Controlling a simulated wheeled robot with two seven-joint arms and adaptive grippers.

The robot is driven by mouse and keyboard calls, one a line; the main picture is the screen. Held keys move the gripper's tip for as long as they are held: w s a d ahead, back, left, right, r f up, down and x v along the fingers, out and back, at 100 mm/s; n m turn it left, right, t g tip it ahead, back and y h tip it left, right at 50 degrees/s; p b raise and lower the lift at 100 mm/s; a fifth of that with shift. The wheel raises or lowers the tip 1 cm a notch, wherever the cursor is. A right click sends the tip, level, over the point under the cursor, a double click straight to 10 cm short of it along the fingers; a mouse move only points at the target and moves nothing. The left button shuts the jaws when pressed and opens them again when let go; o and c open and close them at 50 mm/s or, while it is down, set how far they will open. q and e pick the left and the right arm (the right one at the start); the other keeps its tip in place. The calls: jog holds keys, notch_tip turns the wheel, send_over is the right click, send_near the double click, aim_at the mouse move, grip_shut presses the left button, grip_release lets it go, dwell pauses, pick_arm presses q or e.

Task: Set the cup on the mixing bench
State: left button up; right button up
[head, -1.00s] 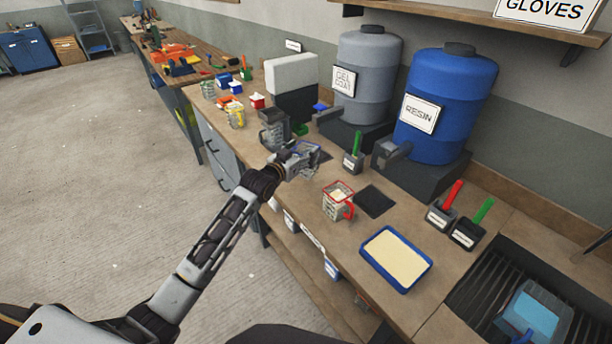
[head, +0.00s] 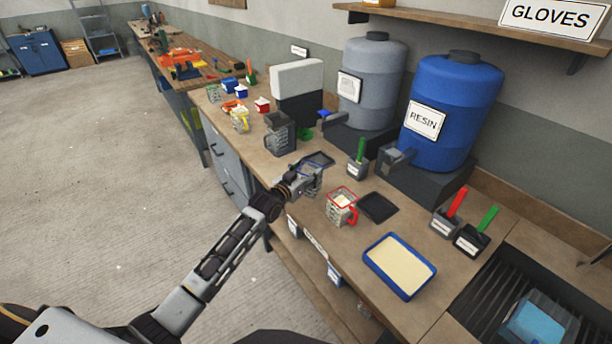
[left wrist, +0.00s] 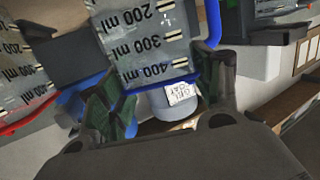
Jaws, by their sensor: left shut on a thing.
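My left gripper (head: 303,184) is shut on a clear measuring cup with a blue rim and handle. In the left wrist view the cup (left wrist: 150,42) fills the space between the fingers (left wrist: 165,100), with its millilitre marks upside down in the picture. In the head view the gripper mostly hides the cup. It is over the front part of the mixing bench (head: 307,226), just left of a red-rimmed cup (head: 340,207) with pale contents. I cannot tell whether the held cup touches the bench top. My right gripper is not in view.
A grey jug (head: 280,134) stands to the left. The grey drum (head: 369,95) and blue resin drum (head: 455,110) stand behind. A blue-rimmed tray (head: 400,265) is at the right front.

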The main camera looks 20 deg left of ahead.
pick_arm(q)
jog(key=shift+f, duration=0.55)
jog(key=shift+f, duration=0.15)
jog(key=o, duration=1.8)
jog(key=v, duration=1.2)
jog(key=shift+b, duration=0.4)
